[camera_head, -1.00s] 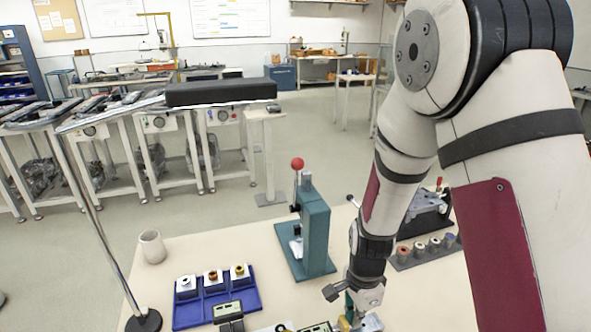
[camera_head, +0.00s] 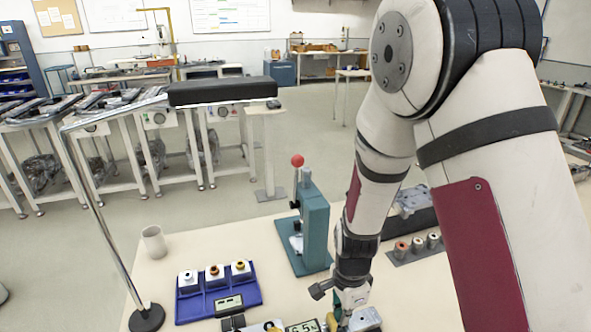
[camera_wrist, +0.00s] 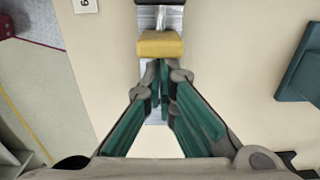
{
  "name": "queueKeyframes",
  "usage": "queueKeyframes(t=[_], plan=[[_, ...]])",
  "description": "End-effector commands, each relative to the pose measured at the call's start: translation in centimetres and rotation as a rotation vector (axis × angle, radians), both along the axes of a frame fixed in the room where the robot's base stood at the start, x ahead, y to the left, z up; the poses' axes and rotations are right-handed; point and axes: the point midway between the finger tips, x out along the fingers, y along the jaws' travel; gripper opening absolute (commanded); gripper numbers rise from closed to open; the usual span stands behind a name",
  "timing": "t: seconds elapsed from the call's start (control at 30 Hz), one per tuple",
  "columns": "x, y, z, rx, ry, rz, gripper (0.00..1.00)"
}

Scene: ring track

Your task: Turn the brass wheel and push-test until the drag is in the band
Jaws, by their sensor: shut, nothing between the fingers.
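In the wrist view a yellow block (camera_wrist: 160,44) sits across a pale metal strip (camera_wrist: 153,109). My gripper (camera_wrist: 164,66) has its two green fingers together, with the tips just below the block in that view. I cannot tell whether they touch it. In the head view my gripper (camera_head: 344,313) is low over the bench's near edge, partly hidden by its own wrist. I cannot make out the brass wheel for certain.
A blue tray (camera_head: 246,293) with several white blocks and a teal press (camera_head: 313,228) with a red knob stand on the bench (camera_head: 195,246). A pale cup (camera_head: 154,241) and a metal post (camera_head: 103,230) are at left. A row of cylinders (camera_head: 417,245) is at right.

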Motion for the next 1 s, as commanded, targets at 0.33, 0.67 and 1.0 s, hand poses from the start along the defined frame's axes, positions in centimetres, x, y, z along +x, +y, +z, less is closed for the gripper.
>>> queueKeyframes(t=[0.33, 0.67, 1.0], plan=[[-0.4, 1.0, 0.0, 0.000, 0.002, 0.002, 0.00], [-0.7, 1.9, 0.0, 0.000, 0.002, 0.002, 0.00], [-1.0, 2.8, 0.0, 0.001, 0.001, 0.002, 0.00]])
